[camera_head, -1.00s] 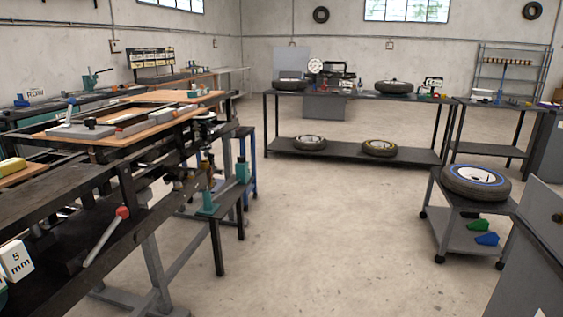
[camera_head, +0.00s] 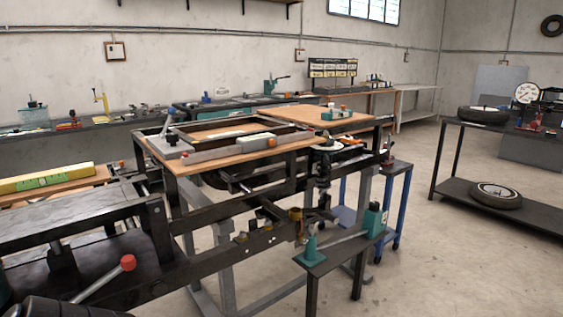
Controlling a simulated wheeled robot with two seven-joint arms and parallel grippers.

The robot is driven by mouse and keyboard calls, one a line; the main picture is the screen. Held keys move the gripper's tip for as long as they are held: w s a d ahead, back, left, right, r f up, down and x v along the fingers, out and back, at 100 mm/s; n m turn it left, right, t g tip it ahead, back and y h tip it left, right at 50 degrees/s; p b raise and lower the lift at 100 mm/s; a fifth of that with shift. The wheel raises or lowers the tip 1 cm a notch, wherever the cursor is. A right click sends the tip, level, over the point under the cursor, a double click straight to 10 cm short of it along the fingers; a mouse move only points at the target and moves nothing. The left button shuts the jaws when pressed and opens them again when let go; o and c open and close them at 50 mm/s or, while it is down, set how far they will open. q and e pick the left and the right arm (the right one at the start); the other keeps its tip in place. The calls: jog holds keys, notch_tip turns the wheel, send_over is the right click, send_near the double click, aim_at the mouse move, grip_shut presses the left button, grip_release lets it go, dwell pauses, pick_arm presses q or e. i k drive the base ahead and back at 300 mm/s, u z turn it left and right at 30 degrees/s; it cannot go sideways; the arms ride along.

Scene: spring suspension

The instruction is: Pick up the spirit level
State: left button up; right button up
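A long yellow bar with a green face, which looks like the spirit level (camera_head: 45,178), lies on a wooden board (camera_head: 92,184) at the left of the view. Its left end reaches the picture's left edge, so I cannot tell whether all of it shows. Neither of my grippers can be made out. A dark rounded part at the bottom left corner may be part of my arm, but no fingers show there.
A dark metal frame bench (camera_head: 75,210) stands in front of the level, with a red-knobbed lever (camera_head: 127,263) sticking up. A raised wooden top (camera_head: 225,152) with a frame and tools stands to its right.

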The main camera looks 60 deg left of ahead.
aim_at(20, 183)
jog(key=u, duration=1.95)
